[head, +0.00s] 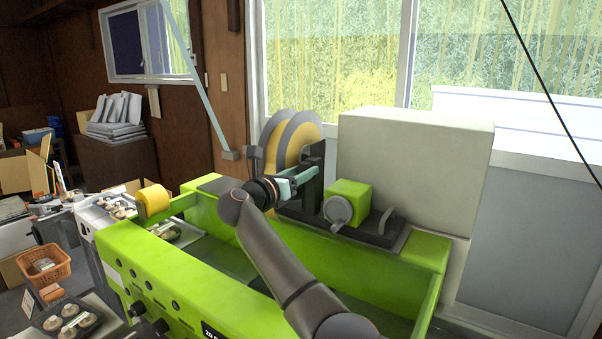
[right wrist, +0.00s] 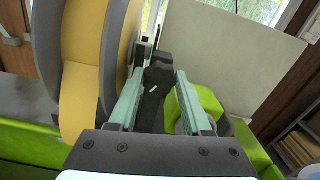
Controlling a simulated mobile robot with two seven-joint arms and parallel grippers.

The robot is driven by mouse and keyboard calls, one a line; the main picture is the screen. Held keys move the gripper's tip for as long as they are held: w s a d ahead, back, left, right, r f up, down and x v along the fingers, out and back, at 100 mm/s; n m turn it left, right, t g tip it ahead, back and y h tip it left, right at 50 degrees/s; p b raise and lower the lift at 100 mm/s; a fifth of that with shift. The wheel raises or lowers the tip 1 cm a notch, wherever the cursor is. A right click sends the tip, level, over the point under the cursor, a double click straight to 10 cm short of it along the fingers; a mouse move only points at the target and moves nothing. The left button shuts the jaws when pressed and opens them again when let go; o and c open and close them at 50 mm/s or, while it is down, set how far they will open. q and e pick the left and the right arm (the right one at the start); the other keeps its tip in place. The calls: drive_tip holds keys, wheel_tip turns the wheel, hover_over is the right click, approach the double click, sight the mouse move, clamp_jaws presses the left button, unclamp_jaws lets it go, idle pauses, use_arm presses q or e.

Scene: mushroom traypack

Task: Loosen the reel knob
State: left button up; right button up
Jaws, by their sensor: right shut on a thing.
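The film reel (head: 296,137), a yellow roll between grey discs, stands upright at the back of the green machine by the window. It also fills the left of the right wrist view (right wrist: 88,75). My right gripper (head: 303,177) is at the reel's right side, its teal fingers pointing away from me. In the right wrist view a dark knob-like part (right wrist: 152,88) lies between the two fingers, and the gripper is shut on it. This part is largely hidden by the gripper in the head view. My left gripper is not in view.
The green machine (head: 160,265) spans the front, with a yellow roller (head: 154,201) at its left. A green block (head: 348,200) with a round grey part stands right of the gripper, before a large beige box (head: 415,160). An orange basket (head: 45,267) and mushroom trays are at left.

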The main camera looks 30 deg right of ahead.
clamp_jaws()
drive_tip(key=n+p, duration=0.3)
drive_tip(key=n, duration=0.1)
drive_tip(key=shift+r, duration=0.1)
drive_tip(key=n+p, duration=0.2)
drive_tip(key=n, duration=0.7)
drive_tip(key=shift+w+p, duration=0.1)
drive_tip(key=shift+p, duration=0.2)
drive_tip(key=n, duration=0.6)
drive_tip(key=shift+f+n, duration=0.2)
drive_tip(key=shift+n, duration=0.2)
